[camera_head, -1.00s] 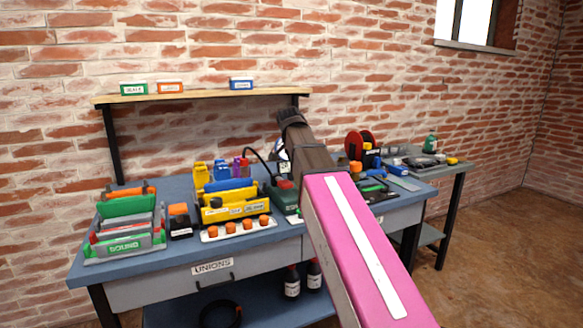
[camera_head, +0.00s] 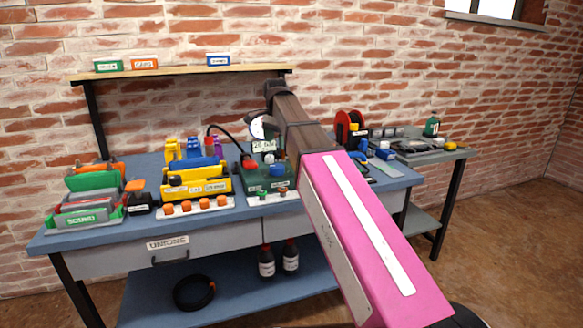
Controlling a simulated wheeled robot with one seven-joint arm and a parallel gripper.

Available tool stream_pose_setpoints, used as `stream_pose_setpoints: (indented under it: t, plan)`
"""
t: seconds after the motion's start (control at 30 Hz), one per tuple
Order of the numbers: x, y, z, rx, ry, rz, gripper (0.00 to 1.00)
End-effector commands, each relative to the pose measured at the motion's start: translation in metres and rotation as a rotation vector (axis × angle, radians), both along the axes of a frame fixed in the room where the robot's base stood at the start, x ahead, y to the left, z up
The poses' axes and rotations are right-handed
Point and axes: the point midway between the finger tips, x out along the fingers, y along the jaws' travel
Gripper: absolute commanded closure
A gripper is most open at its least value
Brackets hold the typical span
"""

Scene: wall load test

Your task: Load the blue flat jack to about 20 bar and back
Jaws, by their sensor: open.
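A green boxy unit (camera_head: 268,180), which looks like a pump, stands on the blue workbench (camera_head: 110,226), with a red knob on its left and a black hose (camera_head: 229,131) arching up. The characters are too small to read surely. My arm, pink then brown, reaches up across the bench; its far end is dark, and my gripper does not show. I cannot pick out the blue flat jack for certain.
A yellow rack (camera_head: 196,186) with coloured pieces, an orange-knobbed strip (camera_head: 200,207) and a green holder (camera_head: 92,181) fill the bench's left. A wooden shelf (camera_head: 180,73) carries small boxes. A red reel (camera_head: 350,127) and a grey side table (camera_head: 450,155) are right of my arm.

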Motion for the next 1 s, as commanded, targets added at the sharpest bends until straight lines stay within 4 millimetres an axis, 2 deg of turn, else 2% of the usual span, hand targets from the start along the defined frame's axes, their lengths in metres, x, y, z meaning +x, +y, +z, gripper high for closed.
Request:
stream_pose_setpoints:
  t: [0.13, 0.27, 0.7, 1.0]
  plan:
    - [-0.001, 0.004, -0.005, 0.006, 0.008, 0.0, 0.14]
    - [-0.002, 0.003, -0.019, 0.005, 0.008, 0.0, 0.14]
    - [-0.001, 0.003, -0.088, 0.005, 0.007, 0.0, 0.14]
    - [-0.001, 0.003, -0.107, 0.005, 0.006, 0.0, 0.14]
